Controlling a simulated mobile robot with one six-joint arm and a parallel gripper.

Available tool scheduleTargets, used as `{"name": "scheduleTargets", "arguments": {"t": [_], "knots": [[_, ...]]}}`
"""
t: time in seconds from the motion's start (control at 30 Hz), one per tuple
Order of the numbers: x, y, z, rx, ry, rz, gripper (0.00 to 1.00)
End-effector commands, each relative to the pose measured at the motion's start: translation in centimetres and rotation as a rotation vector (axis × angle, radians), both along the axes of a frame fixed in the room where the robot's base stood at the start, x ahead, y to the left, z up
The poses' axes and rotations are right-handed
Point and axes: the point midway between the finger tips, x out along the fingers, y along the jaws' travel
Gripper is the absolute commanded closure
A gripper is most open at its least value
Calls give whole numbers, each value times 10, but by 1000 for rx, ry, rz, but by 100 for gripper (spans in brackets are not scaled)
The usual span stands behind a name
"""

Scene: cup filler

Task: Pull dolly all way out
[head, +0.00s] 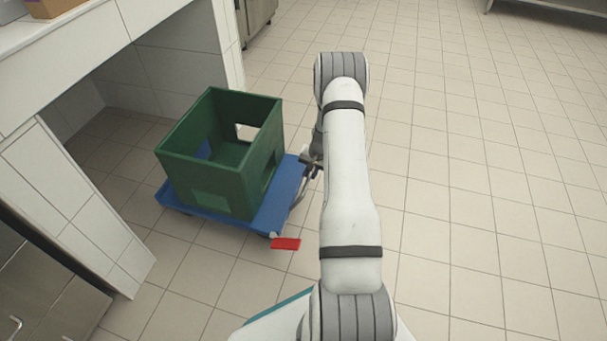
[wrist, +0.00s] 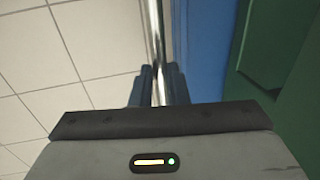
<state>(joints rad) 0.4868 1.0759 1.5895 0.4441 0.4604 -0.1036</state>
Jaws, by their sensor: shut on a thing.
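The blue dolly (head: 273,213) stands on the tiled floor, partly out of the opening under the counter. A green crate (head: 237,185) sits on it. A metal handle bar (head: 297,188) runs along the dolly's right side. My gripper (head: 313,166) is at that bar, partly hidden by my arm in the head view. In the wrist view, the two fingers (wrist: 159,85) are shut around the shiny metal bar (wrist: 155,35), with the blue dolly (wrist: 203,45) and green crate (wrist: 275,50) just to its right.
A red marker (head: 286,244) lies on the floor in front of the dolly. A tiled counter side wall (head: 85,215) stands left of the dolly, and another tiled wall (head: 190,65) stands behind it. The floor (head: 480,190) to the right is clear.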

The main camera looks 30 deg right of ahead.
Motion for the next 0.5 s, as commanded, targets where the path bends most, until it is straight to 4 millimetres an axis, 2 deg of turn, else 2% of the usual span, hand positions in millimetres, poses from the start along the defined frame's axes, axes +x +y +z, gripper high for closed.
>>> {"name": "scheduleTargets", "arguments": {"t": [0.03,0.27,0.3,0.5], "knots": [[-6,-6,-2,-2,6,-4,100],[-5,-4,-3,-5,6,2,100],[-5,-4,-3,-5,6,3,84],[-2,-1,-2,-5,3,7,68]]}}
